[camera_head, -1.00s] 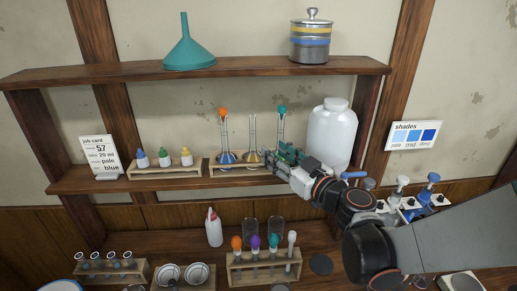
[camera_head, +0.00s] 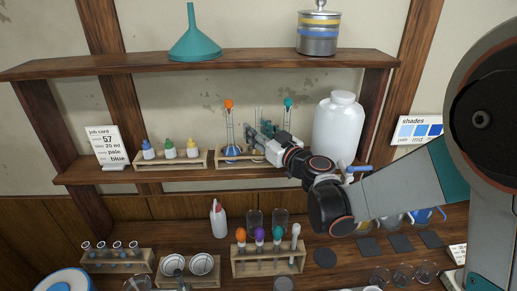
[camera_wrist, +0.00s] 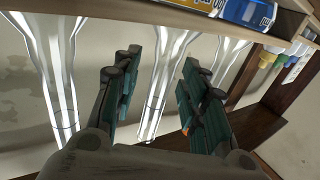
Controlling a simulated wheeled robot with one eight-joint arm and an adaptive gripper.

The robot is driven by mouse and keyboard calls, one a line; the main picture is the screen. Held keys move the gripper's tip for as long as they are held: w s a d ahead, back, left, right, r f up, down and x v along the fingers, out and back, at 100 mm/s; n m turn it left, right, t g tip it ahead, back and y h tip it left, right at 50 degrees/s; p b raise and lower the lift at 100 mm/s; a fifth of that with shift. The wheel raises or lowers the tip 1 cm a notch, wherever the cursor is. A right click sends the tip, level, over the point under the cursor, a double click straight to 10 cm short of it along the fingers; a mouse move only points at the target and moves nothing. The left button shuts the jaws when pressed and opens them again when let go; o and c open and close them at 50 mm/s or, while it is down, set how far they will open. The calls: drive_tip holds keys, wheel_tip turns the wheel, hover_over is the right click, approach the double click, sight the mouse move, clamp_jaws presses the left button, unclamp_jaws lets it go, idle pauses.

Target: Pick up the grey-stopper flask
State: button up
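Three long-necked flasks stand in a wooden rack on the shelf. The left one, with an orange stopper (camera_head: 229,104) and blue liquid, is clear of my gripper; the right one has a teal stopper (camera_head: 288,102). The middle flask's thin clear neck (camera_head: 259,113) shows above my gripper (camera_head: 262,133), which hides its body; no stopper colour can be made out. In the wrist view, seen upside down, my gripper (camera_wrist: 160,70) is open, with the middle flask's neck (camera_wrist: 160,85) between its teal fingers and visible gaps on both sides.
Neighbouring necks flank the fingers closely in the wrist view (camera_wrist: 50,65) (camera_wrist: 230,55). A white jug (camera_head: 337,130) stands right of the rack. Small dropper bottles (camera_head: 169,149) stand left. An upper shelf (camera_head: 250,64) runs above, and a tube rack (camera_head: 268,262) sits on the bench below.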

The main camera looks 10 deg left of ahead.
drive_tip(key=shift+c, duration=0.3)
clamp_jaws()
drive_tip(key=shift+r, duration=0.1)
wheel_tip(320, 180, up, 10)
drive_tip(key=p, duration=0.1)
idle(0.9)
idle(0.5)
